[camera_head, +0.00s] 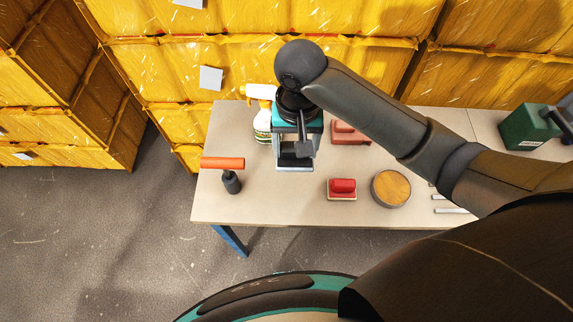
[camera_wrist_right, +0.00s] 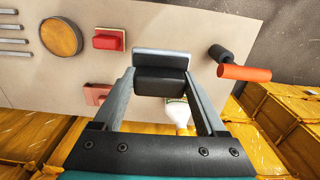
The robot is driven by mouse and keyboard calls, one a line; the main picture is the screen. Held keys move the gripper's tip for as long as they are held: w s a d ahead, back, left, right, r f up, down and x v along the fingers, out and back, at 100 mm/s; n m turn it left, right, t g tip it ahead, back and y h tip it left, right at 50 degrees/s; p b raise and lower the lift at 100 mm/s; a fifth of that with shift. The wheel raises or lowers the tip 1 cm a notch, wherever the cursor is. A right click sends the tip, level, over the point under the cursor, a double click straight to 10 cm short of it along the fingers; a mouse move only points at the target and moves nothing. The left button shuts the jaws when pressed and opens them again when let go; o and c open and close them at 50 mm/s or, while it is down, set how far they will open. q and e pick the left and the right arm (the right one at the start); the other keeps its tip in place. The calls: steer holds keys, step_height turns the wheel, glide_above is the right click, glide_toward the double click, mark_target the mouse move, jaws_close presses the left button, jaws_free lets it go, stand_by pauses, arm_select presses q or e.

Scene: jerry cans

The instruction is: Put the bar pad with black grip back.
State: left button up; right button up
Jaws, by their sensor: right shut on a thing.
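My right gripper (camera_head: 294,155) is above the left part of the table and shut on the bar pad with black grip (camera_head: 294,168). In the right wrist view, its black grip (camera_wrist_right: 160,81) sits between the two fingers, with the pale grey bar (camera_wrist_right: 160,54) beyond the fingertips. The pad seems to be held above the tabletop, though the exact gap cannot be told. In the head view my gripper hides part of the black grip. My left gripper is not in view.
The pale table (camera_head: 255,208) holds an orange-headed tool with black handle (camera_head: 222,163), a spray bottle (camera_head: 262,120), two red pads (camera_head: 342,188) (camera_head: 350,133), a round yellow-topped disc (camera_head: 391,188), metal rods (camera_head: 450,210) and a green can (camera_head: 530,128). Yellow crates (camera_head: 180,70) stand behind. The front-left tabletop is clear.

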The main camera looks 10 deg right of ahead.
steer(key=shift+w+a+r, duration=0.15)
steer(key=shift+w+r, duration=0.25)
steer(key=shift+r, duration=0.1)
steer(key=shift+w+f, duration=0.15)
arm_select(q)
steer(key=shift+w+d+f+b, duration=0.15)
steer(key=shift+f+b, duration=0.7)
steer(key=shift+b, duration=0.15)
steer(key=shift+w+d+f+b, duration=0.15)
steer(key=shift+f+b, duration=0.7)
steer(key=shift+b, duration=0.1)
arm_select(e)
steer(key=shift+f, duration=9.85)
steer(key=shift+f, duration=0.15)
steer(key=o, duration=1.1)
arm_select(q)
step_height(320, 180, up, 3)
steer(key=p, duration=0.3)
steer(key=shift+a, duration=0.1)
arm_select(e)
step_height(320, 180, up, 12)
steer(key=shift+r, duration=0.2)
